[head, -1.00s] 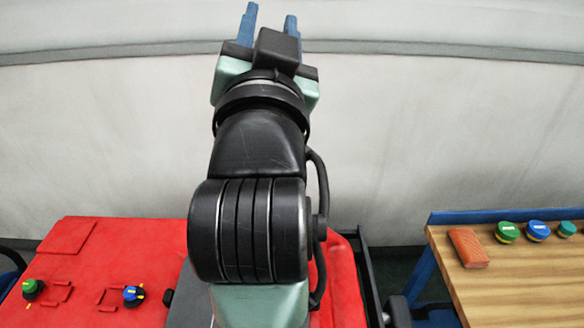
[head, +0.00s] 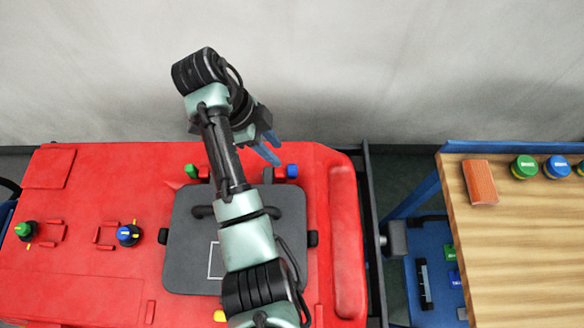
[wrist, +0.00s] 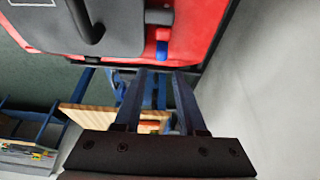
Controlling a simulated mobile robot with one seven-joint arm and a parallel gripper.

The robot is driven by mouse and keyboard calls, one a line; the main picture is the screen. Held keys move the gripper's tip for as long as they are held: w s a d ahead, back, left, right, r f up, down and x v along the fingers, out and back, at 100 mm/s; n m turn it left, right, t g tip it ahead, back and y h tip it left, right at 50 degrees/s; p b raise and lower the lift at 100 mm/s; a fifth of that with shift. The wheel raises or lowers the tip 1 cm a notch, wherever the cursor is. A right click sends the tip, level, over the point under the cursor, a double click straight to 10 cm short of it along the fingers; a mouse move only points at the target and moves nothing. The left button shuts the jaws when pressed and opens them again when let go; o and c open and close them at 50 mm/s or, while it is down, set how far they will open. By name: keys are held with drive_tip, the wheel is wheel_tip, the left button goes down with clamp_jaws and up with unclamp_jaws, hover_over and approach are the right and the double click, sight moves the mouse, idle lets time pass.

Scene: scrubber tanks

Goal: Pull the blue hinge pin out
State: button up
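The blue hinge pin (head: 292,171) is a short blue cylinder at the far right of the dark grey lid (head: 185,262), just right of a small red hinge block (head: 279,173). In the wrist view the blue pin (wrist: 162,50) shows beyond the fingertips, on the red body, with the hinge next to it. My gripper (head: 275,148) is above and a little behind the hinge pin in the head view. Its two blue fingers also show in the wrist view (wrist: 159,75); they are apart with nothing between them. The pin is not touched.
A green pin (head: 190,171) sits at the lid's left hinge. The red machine top (head: 90,225) carries green and blue knobs at left. A wooden table (head: 510,240) with an orange block and round caps stands at right. A pale wall is behind.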

sight(291, 167)
drive_tip(key=x, duration=1)
drive_tip(key=shift+w+f, duration=0.1)
drive_tip(key=shift+f, duration=0.1)
clamp_jaws()
idle(1.0)
